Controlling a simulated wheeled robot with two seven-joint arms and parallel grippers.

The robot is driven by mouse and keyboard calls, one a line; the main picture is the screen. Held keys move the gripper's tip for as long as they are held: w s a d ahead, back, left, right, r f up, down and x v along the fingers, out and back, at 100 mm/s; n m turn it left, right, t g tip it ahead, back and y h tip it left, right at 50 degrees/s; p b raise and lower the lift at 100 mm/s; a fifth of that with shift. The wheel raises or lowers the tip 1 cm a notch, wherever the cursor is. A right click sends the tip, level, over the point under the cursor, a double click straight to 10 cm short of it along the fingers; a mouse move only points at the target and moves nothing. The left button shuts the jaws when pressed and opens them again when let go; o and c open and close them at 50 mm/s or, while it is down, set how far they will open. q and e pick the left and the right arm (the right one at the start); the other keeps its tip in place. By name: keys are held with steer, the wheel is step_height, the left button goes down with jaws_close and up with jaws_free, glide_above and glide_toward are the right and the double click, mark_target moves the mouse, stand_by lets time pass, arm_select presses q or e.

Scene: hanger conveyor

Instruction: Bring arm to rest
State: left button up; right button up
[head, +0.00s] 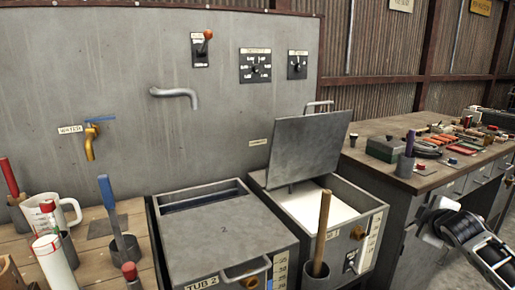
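Part of my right arm (484,250) shows at the lower right, in front of the workbench. It is grey and black, with a dark rounded joint. I can make out no fingertips on it, and nothing is seen held by it. My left arm and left gripper are not in view.
Tub 2 (223,232) has its lid down. The tub to its right (371,210) has its lid (308,146) raised over white contents. A wooden handle (323,225) stands in a holder in front. A workbench (385,172) with tools is at right, a wooden table (97,250) at left.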

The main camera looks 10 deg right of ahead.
step_height(320, 180, up, 6)
steer(key=w+a+m+t, duration=0.1)
steer(key=w+m+t, duration=0.2)
steer(key=t, duration=0.1)
steer(key=s+a+f+g+y, duration=0.1)
steer(key=s+a+f+y, duration=0.3)
steer(key=a+f, duration=0.65)
steer(key=s+a+f+g+y, duration=0.1)
steer(key=s+a+f, duration=0.4)
steer(key=a+f, duration=0.55)
steer(key=s+a+f+m+g+y, duration=0.1)
steer(key=s+a+f+y, duration=0.1)
steer(key=s+a, duration=0.7)
steer(key=s+a+f+m+g+y, duration=0.1)
steer(key=s+a+f, duration=0.3)
steer(key=s+a, duration=0.5)
steer(key=shift+s+a+f+m+g+y, duration=0.15)
steer(key=shift+a+m+g+y, duration=0.35)
steer(key=shift+a, duration=0.55)
